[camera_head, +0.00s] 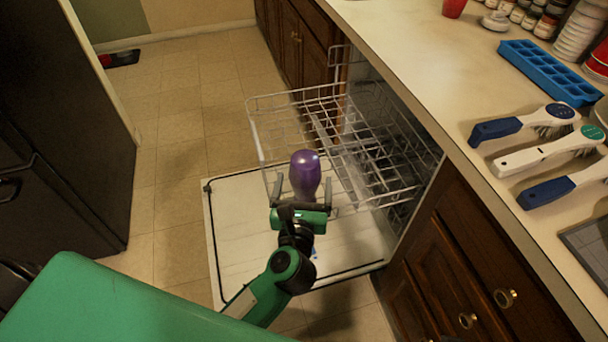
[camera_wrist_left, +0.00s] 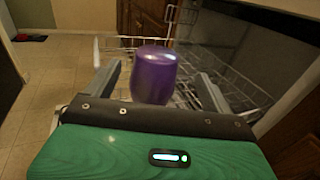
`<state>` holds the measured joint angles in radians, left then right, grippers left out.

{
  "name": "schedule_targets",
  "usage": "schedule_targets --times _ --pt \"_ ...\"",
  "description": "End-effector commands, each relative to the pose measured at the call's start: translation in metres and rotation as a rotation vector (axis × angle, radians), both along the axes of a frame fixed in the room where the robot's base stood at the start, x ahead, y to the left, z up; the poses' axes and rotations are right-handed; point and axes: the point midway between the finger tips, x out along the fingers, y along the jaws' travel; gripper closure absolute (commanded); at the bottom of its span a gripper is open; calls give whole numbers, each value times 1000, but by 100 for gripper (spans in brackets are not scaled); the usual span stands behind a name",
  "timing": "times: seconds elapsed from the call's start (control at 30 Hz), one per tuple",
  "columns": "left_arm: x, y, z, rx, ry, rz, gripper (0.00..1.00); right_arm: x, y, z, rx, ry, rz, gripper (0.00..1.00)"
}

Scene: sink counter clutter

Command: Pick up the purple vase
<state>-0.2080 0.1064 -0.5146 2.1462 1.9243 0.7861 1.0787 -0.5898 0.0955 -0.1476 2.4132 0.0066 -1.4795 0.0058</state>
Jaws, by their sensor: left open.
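The purple vase (camera_head: 305,173) is glossy and rounded, and appears upright at the dishwasher's pulled-out wire rack in the head view. My left gripper (camera_head: 303,188) is open, with one finger on each side of the vase. In the left wrist view the vase (camera_wrist_left: 153,75) stands between the two spread fingers of the left gripper (camera_wrist_left: 158,85), with gaps on both sides. The vase's lower part is hidden behind the gripper body. I cannot tell exactly what the vase rests on. My right gripper is not in view.
The wire rack (camera_head: 262,130) extends over the open dishwasher door (camera_head: 235,235). To the right, the counter (camera_head: 440,70) holds several brushes (camera_head: 545,152), a blue ice tray (camera_head: 548,73) and jars. Wooden cabinets (camera_head: 450,240) stand below it. Tiled floor (camera_head: 180,130) is clear at left.

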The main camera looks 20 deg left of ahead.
Motion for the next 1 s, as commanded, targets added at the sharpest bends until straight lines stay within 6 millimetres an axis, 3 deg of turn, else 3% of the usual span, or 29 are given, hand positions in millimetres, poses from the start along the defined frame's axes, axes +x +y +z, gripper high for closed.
schedule_targets --times 0.2,0.47,0.7,1.0 --pt "33 7 0 3 -1 0 15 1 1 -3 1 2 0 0" --pt "49 11 -1 5 -1 0 15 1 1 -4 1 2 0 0" --pt "80 21 -4 5 -2 1 15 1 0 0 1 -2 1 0" --pt "92 24 -5 4 2 0 15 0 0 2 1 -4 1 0"
